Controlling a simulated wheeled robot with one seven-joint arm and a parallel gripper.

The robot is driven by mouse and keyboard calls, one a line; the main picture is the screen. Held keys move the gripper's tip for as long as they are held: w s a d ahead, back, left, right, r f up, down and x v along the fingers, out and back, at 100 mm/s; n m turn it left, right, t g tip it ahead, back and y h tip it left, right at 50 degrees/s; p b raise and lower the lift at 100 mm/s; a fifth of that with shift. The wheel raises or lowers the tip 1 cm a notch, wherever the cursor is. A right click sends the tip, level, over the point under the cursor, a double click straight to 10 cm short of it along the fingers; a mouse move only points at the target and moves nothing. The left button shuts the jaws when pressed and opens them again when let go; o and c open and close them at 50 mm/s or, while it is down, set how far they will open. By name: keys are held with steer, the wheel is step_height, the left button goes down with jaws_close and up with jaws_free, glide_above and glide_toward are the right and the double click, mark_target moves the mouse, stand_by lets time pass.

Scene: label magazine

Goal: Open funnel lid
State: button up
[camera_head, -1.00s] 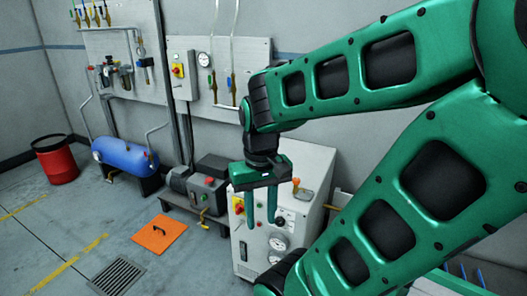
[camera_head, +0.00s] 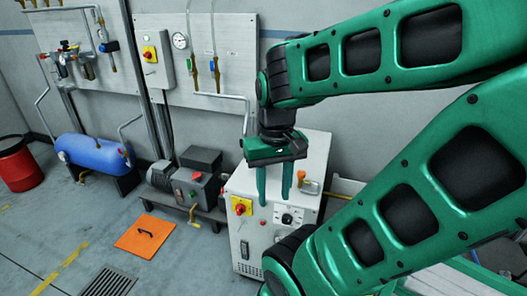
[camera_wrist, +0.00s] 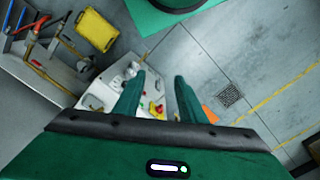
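A white machine cabinet (camera_head: 283,210) stands below my gripper. On its top right is a small metal fitting (camera_head: 311,187) with an orange knob (camera_head: 301,175), which may be the funnel and its lid; it is too small to tell whether the lid is open or shut. My gripper (camera_head: 274,196) points down over the cabinet's top, to the left of this fitting and apart from it. Its two green fingers are spread with nothing between them. The wrist view shows the fingers (camera_wrist: 160,79) apart too, with the cabinet top (camera_wrist: 97,98) below.
A red and yellow switch (camera_head: 240,207) and dials are on the cabinet's front. A pump unit (camera_head: 196,182), blue tank (camera_head: 92,153) and red drum (camera_head: 16,165) stand left. An orange plate (camera_head: 145,235) with a handle lies on the floor.

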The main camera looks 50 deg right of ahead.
steer(key=w+d+f+m+g+h, duration=0.3)
steer(key=w+d+m, duration=0.2)
steer(key=w+d, duration=0.25)
steer(key=w+d+f+m+g+h, duration=0.25)
steer(key=w+d+m, duration=0.25)
steer(key=w+d, duration=0.25)
steer(key=w+d+f+m+g+h, duration=0.25)
steer(key=w+f+m+h, duration=0.5)
steer(key=w, duration=0.55)
steer(key=d+h, duration=0.1)
steer(key=d, duration=0.2)
steer(key=s+d+n+h, duration=0.1)
steer(key=d, duration=0.3)
steer(key=s+d+t+h, duration=0.1)
steer(key=d, duration=0.3)
steer(key=shift+s+f+n+h, duration=0.1)
steer(key=shift+s+n+h, duration=0.15)
steer(key=shift+h, duration=0.05)
